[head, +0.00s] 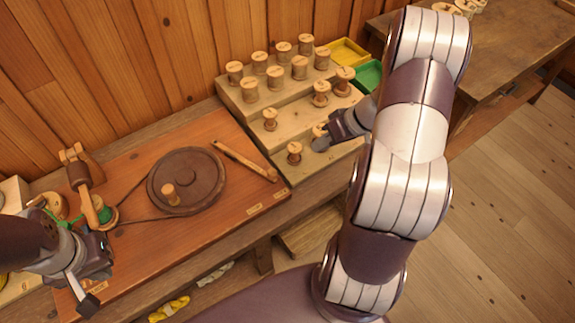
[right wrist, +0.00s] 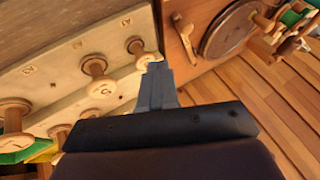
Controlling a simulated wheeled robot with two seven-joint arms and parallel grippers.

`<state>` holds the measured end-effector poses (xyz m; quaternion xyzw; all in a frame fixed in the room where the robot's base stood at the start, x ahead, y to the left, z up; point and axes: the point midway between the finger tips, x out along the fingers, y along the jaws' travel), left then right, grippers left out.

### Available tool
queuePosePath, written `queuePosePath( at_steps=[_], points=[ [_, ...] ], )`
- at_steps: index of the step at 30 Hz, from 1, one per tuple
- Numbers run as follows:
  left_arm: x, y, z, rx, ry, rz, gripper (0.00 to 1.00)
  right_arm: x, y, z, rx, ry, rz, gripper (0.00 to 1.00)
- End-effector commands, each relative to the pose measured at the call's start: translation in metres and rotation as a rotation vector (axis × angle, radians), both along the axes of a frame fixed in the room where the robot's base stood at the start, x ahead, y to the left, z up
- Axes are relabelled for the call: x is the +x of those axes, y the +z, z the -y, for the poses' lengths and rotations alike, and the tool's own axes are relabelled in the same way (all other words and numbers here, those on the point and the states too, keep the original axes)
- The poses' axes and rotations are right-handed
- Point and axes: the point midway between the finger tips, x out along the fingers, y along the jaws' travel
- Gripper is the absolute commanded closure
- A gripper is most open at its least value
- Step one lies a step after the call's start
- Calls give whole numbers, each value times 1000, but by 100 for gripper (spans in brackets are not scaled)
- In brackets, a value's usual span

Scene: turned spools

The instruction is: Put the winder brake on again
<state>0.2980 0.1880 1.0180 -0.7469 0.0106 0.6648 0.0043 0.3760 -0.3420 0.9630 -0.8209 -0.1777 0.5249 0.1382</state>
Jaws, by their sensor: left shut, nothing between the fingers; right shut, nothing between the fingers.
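The winder is a reddish wooden board (head: 225,225) with a dark round wheel (head: 205,172), a peg handle on the wheel and a cord running left to a spindle with a green-wound spool (head: 104,214). A light wooden bar (head: 245,160), perhaps the brake lever, lies slanted right of the wheel; it also shows in the right wrist view (right wrist: 182,32). I cannot tell whether it touches the wheel. My left gripper (head: 88,303) is shut and empty over the board's front left. My right gripper (head: 321,143) is shut and empty beside the lowest rack step; its fingers show in the right wrist view (right wrist: 156,72).
A stepped wooden rack (head: 285,125) holds several spools right of the board, some close to my right gripper. Yellow yarn (head: 168,308) lies below the bench. The board's front middle is clear.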

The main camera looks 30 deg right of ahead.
Motion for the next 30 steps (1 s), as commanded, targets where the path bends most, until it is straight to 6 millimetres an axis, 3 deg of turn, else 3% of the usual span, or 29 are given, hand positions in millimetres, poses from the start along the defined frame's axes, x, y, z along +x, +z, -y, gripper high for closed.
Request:
queuePosePath(
  at_steps=[11, 25, 30],
  points=[
    [0, 1, 0, 0, 0, 0, 100, 3, -6, -4, 0, 3, -1, 100],
    [0, 10, 0, 0, 0, 0, 100, 38, -83, -45, -1, 3, -5, 100],
    [0, 20, 0, 0, 0, 0, 100, 39, -82, -71, -3, 4, -3, 100]
  ],
)
